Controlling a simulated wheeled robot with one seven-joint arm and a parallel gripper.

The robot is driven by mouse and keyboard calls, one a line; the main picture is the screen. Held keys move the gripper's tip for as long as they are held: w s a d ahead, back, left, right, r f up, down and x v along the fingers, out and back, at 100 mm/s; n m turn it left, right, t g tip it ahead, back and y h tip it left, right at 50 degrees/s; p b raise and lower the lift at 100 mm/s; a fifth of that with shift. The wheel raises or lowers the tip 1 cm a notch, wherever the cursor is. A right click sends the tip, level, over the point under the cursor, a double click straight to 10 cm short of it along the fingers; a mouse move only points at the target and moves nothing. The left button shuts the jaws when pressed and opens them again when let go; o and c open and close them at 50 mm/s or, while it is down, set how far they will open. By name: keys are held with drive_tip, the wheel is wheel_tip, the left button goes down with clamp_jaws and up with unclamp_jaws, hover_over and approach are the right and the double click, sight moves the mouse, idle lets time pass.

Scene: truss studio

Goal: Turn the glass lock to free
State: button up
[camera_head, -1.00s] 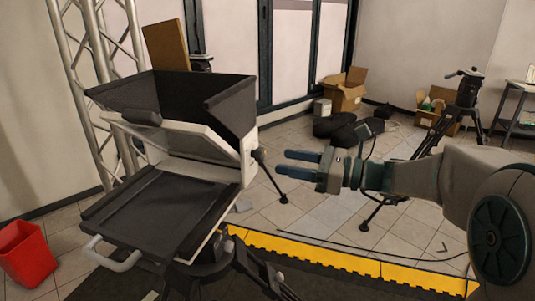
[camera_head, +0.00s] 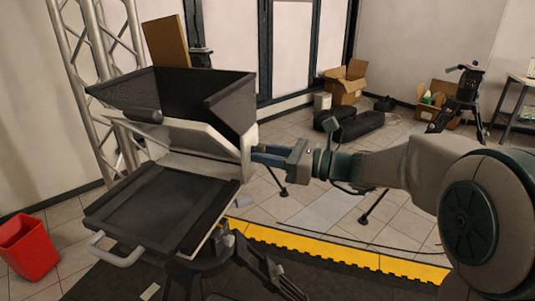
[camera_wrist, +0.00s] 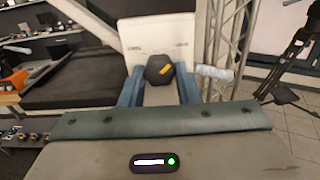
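The teleprompter, with its black hood (camera_head: 205,100) and tilted glass frame (camera_head: 195,137), stands on a tripod at left. The glass lock is a dark knob with an orange mark (camera_wrist: 159,69) in the wrist view, on the teleprompter's pale side plate (camera_wrist: 158,35). My gripper (camera_wrist: 160,72) has its two blue fingers on either side of the knob, apart, with no clear contact. In the head view my gripper (camera_head: 260,154) is at the frame's right side, and the knob is hidden there.
A flat black tray (camera_head: 150,205) with a pale handle (camera_head: 115,252) juts out below the glass. A red bin (camera_head: 28,247) stands at far left, a truss (camera_head: 105,70) behind. Yellow edging (camera_head: 330,256) crosses the floor. The floor to the right is mostly open.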

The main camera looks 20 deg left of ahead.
drive_tip(key=shift+f+b, duration=0.15)
drive_tip(key=shift+b, duration=0.3)
drive_tip(key=n+b, duration=0.6)
drive_tip(key=b, duration=0.1)
drive_tip(key=n+b, duration=0.5)
drive_tip(key=b, duration=0.3)
drive_tip(key=n+b, duration=0.6)
drive_tip(key=b, duration=0.1)
drive_tip(key=shift+w+r+n, duration=0.25)
drive_tip(key=shift+n, duration=0.05)
drive_tip(key=shift+r+b, duration=0.1)
drive_tip(key=shift+b, duration=0.25)
drive_tip(key=o, duration=1)
drive_tip(key=d, duration=0.9)
drive_tip(key=s+d, duration=0.1)
drive_tip(key=d, duration=0.4)
